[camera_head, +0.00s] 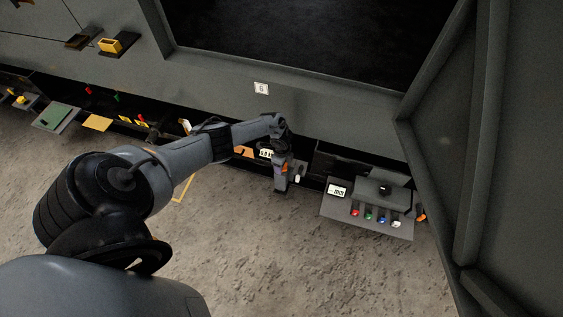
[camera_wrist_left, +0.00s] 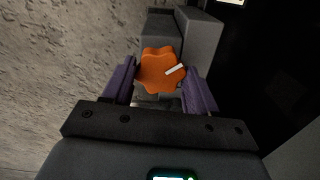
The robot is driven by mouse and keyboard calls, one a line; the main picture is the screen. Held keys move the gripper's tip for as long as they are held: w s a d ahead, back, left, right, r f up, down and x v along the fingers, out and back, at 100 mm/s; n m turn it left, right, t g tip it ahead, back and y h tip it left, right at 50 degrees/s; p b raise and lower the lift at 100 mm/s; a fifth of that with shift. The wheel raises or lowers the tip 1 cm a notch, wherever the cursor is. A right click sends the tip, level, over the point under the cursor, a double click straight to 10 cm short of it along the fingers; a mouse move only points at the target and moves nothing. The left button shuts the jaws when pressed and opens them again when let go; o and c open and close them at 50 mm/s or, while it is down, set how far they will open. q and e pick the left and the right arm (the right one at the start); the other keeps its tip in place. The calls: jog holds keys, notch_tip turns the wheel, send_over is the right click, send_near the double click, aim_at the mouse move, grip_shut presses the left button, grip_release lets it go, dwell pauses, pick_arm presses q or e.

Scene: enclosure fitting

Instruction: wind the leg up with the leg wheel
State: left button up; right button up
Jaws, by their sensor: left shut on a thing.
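The leg wheel (camera_wrist_left: 161,72) is an orange lobed knob with a white mark on its face. It sits in front of a grey block (camera_wrist_left: 200,40) in the left wrist view. My left gripper (camera_wrist_left: 160,80) has its two purple-grey fingers on either side of the wheel and is shut on it. In the head view my left gripper (camera_head: 282,165) is at the grey leg unit (camera_head: 281,184), and a bit of orange shows beside it. The wheel is mostly hidden there by the gripper. I cannot make out the leg's height. My right gripper is in neither view.
A grey panel (camera_head: 340,212) with several coloured buttons and a small display stands to the right. A sign reading 6 (camera_head: 261,88) is on the wall. The rough floor in front is mostly clear.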

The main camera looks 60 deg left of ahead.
pick_arm(q)
jog(key=n+p, duration=0.1)
jog(key=n, duration=0.4)
jog(key=shift+n+p, duration=0.75)
jog(key=shift+n, duration=1.85)
jog(key=o, duration=1.1)
jog(key=shift+c, duration=0.2)
jog(key=shift+r+p, duration=0.4)
jog(key=shift+p, duration=0.05)
notch_tip(320, 180, up, 10)
jog(key=p, duration=0.9)
